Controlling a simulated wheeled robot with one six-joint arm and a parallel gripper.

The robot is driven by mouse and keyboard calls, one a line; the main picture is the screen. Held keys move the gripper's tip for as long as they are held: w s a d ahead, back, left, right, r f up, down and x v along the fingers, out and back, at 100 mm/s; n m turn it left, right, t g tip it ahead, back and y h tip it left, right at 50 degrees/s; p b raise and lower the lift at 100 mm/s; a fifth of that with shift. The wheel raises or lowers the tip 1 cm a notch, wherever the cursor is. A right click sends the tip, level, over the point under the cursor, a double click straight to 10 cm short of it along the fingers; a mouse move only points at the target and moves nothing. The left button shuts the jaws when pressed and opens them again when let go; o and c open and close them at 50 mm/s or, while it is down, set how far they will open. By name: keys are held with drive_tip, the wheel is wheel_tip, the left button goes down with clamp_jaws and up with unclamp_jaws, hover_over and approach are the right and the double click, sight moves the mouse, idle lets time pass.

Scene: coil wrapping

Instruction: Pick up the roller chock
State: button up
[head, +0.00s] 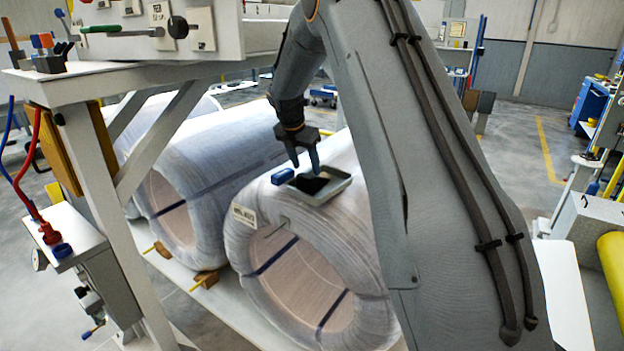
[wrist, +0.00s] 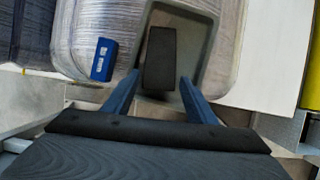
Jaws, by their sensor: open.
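A dark block (head: 312,185) lies in a shallow grey tray (head: 339,189) on top of the near wrapped coil; in the wrist view the dark block (wrist: 159,58) is upright in the picture inside the tray (wrist: 215,60). I cannot tell for sure whether this is the roller chock. Brown wedge-like blocks with yellow handles, one of them here (head: 206,279), sit at the foot of the coils. My gripper (head: 306,163) is open over the tray. In the wrist view its blue fingertips (wrist: 160,78) are on either side of the dark block's near end, with gaps.
A blue labelled block (head: 282,177) lies on the coil just left of the tray. The near wrapped coil (head: 255,235) and another wrapped coil (head: 195,150) rest on a pale bed. A white-framed bench (head: 90,85) with tools stands at left.

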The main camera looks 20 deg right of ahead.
drive_tip(key=shift+w+d+f, duration=0.3)
drive_tip(key=shift+w+f, duration=0.1)
drive_tip(key=shift+f, duration=0.05)
drive_tip(key=shift+p+x, duration=1.6)
drive_tip(key=shift+x, duration=1.85)
drive_tip(key=shift+d, duration=0.2)
drive_tip(key=shift+r, duration=0.1)
drive_tip(key=c, duration=1)
